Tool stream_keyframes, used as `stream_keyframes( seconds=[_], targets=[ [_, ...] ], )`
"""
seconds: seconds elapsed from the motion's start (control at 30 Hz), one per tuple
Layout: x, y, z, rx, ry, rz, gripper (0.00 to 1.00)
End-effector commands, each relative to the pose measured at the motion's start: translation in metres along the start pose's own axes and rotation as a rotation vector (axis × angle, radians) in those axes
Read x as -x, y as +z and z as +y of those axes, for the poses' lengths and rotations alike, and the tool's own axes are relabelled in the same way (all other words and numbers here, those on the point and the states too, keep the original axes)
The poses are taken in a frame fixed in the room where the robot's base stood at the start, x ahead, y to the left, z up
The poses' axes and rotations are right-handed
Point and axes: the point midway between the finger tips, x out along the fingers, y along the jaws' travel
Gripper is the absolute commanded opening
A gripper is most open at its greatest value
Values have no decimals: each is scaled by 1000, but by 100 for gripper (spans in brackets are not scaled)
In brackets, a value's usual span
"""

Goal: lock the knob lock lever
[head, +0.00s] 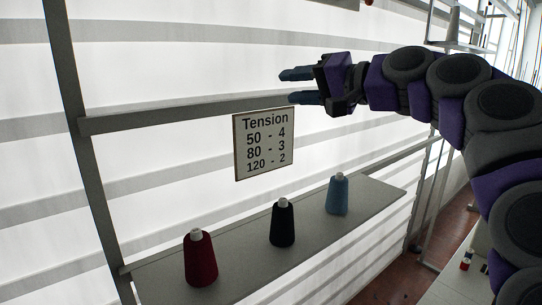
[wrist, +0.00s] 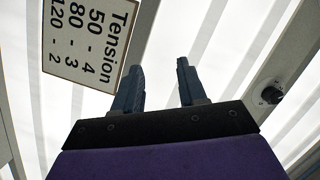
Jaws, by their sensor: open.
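My gripper (head: 286,86) is open and empty in the head view. It points left in the air, above and to the right of the tension sign. Its two blue fingers also show apart in the wrist view (wrist: 159,66), with nothing between them. A small dark knob (wrist: 271,95) sits on a grey bar at the right in the wrist view, clear of the fingers. I cannot make out a lever on it or its position. No knob lock lever shows clearly in the head view.
The tension sign (head: 264,144) hangs by the grey rail (head: 170,116). Below it a shelf (head: 240,262) bears a red cone (head: 200,260), a black cone (head: 282,224) and a blue cone (head: 338,195). Open air surrounds the gripper's fingers.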

Motion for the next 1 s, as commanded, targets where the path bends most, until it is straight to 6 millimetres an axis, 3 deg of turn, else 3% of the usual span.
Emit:
stream_keyframes(
  seconds=[0.1, 0.27, 0.47, 0.67, 0.87, 1.0],
  targets=[
    [-8, 53, 10, 49, 92, -113, 41],
    [-8, 123, 38, 114, 233, -254, 41],
    [5, 213, 94, 178, 444, -424, 41],
    [47, 292, 164, 206, 676, -579, 41],
    [118, 365, 238, 177, 915, -730, 41],
    [177, 411, 280, 122, 1067, -827, 41]
  ],
)
